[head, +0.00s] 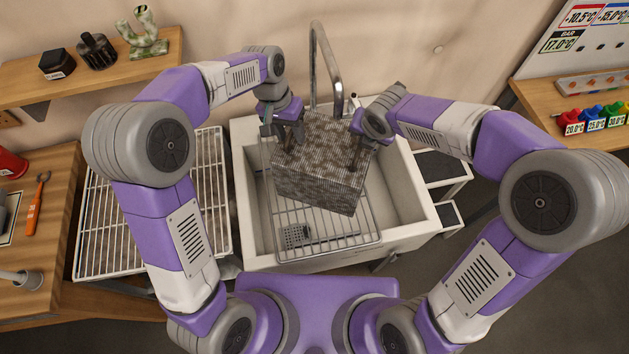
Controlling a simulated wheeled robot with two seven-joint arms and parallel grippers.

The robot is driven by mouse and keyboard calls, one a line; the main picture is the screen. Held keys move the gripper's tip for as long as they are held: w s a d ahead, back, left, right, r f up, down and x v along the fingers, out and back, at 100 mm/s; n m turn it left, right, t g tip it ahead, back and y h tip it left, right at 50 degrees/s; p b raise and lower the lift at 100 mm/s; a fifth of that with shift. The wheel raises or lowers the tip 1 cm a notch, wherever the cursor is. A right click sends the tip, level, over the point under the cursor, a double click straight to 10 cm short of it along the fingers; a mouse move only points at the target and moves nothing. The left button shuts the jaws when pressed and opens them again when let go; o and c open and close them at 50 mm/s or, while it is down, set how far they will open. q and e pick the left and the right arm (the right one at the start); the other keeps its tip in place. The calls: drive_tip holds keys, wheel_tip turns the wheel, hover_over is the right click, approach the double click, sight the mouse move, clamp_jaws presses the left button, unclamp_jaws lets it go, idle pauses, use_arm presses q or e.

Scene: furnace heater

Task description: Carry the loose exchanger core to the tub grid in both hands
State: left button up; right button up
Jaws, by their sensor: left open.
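The exchanger core (318,188), a grey-brown finned block, is over the tub grid (345,240) in the white tub (415,195). It sits turned slightly to the tub, and I cannot tell whether it rests on the grid or hangs just above it. My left gripper (287,146) is open at the core's upper left edge. My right gripper (357,156) is at the core's upper right side, its fingers against or close to it. Whether the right fingers are open or shut is unclear. The core hides the grid's middle.
A tap (330,60) rises behind the core, close to both wrists. An empty wire rack (150,215) lies left of the tub. A wooden shelf (90,72) with small parts is at the upper left. A right-hand bench (575,120) holds coloured labelled parts.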

use_arm(q)
wheel_tip(320, 180, up, 11)
drive_tip(key=a, duration=0.2)
drive_tip(key=shift+w, duration=0.25)
use_arm(e)
drive_tip(key=v, duration=1.2)
drive_tip(key=shift+r, duration=0.1)
